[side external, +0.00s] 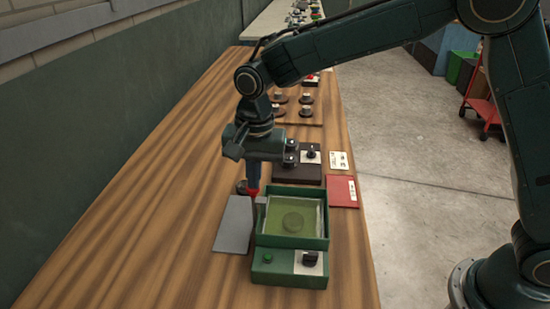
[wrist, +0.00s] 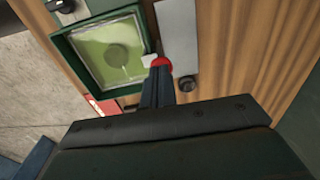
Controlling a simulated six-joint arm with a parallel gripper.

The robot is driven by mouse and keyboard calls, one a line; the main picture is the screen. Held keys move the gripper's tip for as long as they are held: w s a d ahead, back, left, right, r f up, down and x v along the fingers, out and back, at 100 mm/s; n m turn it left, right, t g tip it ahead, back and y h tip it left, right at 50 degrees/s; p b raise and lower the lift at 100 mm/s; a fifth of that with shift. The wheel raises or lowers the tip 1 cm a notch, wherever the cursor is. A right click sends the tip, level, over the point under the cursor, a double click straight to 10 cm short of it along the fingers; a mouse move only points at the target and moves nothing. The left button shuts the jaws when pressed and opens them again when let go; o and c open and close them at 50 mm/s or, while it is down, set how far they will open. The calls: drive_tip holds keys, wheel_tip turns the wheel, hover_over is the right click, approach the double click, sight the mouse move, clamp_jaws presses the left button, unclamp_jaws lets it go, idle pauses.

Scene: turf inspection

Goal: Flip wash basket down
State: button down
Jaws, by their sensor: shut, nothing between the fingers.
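A green open-topped box (side external: 291,242) stands on the wooden bench, with a pale frame and yellow-green inside around a dim round disc (side external: 293,221). I cannot tell which part is the wash basket. The box also shows in the wrist view (wrist: 65,48), with a small pale tab (wrist: 148,61) on its side edge. My gripper (side external: 252,192) points down at the box's far left corner. In the wrist view its red fingertips (wrist: 161,63) are together, right beside the tab; I cannot tell whether they touch it. They hold nothing.
A green control panel (side external: 270,270) with a button and black knob adjoins the box's front. A grey plate (side external: 234,228) lies to its left. A dark device (side external: 298,173) and red card (side external: 341,191) are behind. The left bench is clear.

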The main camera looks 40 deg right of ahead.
drive_tip(key=shift+f, duration=0.95)
wheel_tip(320, 180, up, 15)
drive_tip(key=shift+s+d+f, duration=0.15)
drive_tip(key=shift+s+d, duration=0.1)
drive_tip(key=shift+s, duration=0.1)
drive_tip(key=shift+d, duration=0.1)
